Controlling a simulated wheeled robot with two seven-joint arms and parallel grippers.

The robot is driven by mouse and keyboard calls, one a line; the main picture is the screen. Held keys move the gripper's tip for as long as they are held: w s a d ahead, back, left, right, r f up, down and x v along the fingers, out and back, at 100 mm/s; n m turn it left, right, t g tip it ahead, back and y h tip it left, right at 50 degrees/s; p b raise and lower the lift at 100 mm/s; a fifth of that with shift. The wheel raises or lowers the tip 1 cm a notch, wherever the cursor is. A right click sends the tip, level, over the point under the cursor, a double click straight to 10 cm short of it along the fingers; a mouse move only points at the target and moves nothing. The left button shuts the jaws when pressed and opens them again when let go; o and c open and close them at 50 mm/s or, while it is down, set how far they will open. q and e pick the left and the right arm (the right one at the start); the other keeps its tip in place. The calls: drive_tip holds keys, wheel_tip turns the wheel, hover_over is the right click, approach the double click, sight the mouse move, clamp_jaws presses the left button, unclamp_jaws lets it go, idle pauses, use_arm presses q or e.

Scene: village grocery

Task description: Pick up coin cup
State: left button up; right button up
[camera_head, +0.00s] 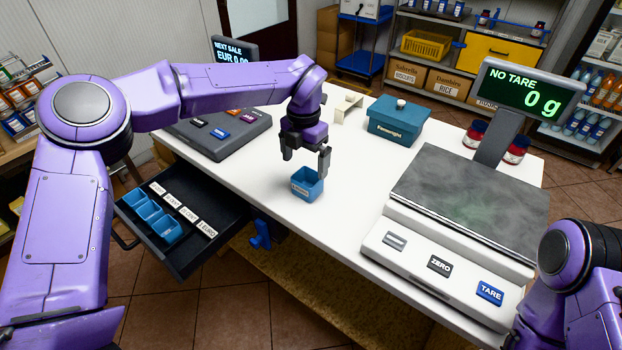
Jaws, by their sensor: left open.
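A small blue coin cup (306,186) with a pale label on its front stands on the white counter near its front edge. My left gripper (306,165) is open just above the cup, fingers pointing down. One fingertip is at the cup's far right rim; I cannot tell if it touches. More blue cups (151,217) sit in the open cash drawer (190,240) at the left. My right arm shows only at the lower right edge; its gripper is out of view.
A scale (455,220) reading 0 g takes up the counter's right side. A teal box (397,121) stands behind the cup, beside a small beige stand (349,108). A dark key panel (222,134) lies at the left. The counter (340,215) is clear right of the cup.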

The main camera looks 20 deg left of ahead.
sight(307, 182)
use_arm(q)
drive_tip(key=shift+s+f, duration=0.2)
drive_tip(key=shift+f, duration=0.3)
drive_tip(key=shift+s+f, duration=0.15)
drive_tip(key=shift+f, duration=0.3)
drive_tip(key=f, duration=0.1)
drive_tip(key=f+p, duration=0.1)
drive_tip(key=f, duration=0.1)
drive_tip(key=f+p, duration=0.1)
drive_tip(key=f, duration=0.1)
drive_tip(key=shift+w+d+f, duration=0.25)
drive_tip(key=shift+w+d, duration=0.05)
drive_tip(key=shift+d, duration=0.05)
drive_tip(key=c, duration=1)
